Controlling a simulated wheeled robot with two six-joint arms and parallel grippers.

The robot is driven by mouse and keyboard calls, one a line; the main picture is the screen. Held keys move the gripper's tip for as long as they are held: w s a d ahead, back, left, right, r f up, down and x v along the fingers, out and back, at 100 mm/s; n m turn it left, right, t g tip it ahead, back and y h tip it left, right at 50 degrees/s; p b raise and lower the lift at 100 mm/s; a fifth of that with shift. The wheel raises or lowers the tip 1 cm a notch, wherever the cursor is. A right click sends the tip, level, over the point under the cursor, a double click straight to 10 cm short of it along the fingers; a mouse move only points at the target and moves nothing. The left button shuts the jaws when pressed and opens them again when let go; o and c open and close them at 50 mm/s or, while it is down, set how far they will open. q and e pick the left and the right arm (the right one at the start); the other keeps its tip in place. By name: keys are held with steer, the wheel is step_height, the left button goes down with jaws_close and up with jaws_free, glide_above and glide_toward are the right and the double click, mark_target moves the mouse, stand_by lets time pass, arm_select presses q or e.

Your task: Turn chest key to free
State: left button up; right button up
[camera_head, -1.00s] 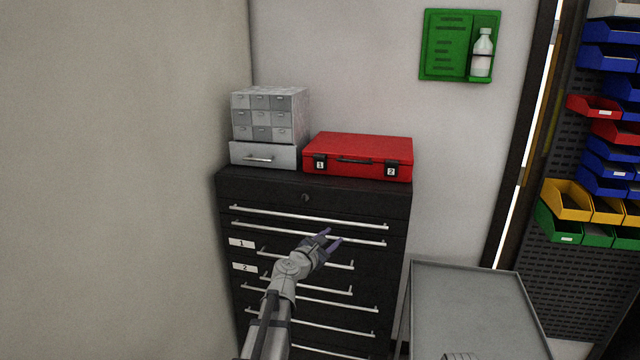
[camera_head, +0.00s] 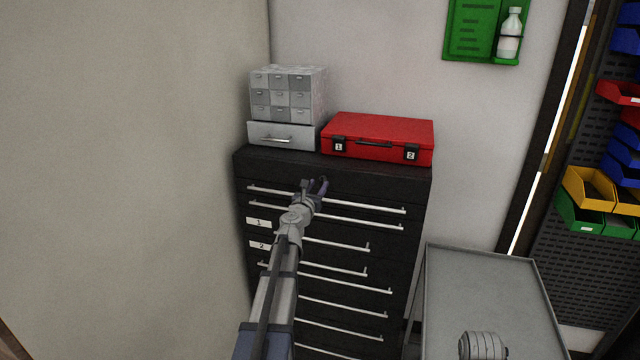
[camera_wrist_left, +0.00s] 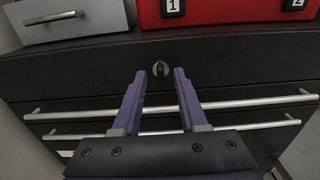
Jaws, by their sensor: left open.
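The black drawer chest (camera_head: 400,183) stands against the wall with several long silver handles. Its key lock (camera_wrist_left: 161,68) is in the plain top panel, just beyond and between my fingertips in the left wrist view. In the head view the lock (camera_head: 323,179) is close to the fingertips and partly hidden by them. My left gripper (camera_head: 314,187) is open, with nothing between its purple fingers; it also shows in the left wrist view (camera_wrist_left: 160,75). It points at the lock and appears not to touch it. My right gripper is not in view.
On the chest stand a grey small-drawer cabinet (camera_head: 287,97) and a red case (camera_head: 385,129). A grey cart (camera_head: 480,290) stands at the lower right. A wall is close on the left. Coloured bins (camera_head: 590,190) hang at the far right.

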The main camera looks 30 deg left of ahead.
mark_target(321, 183)
arm_select(q)
steer(key=x, duration=0.2)
steer(key=shift+w, duration=0.35)
steer(key=shift+s, duration=0.1)
jaws_close()
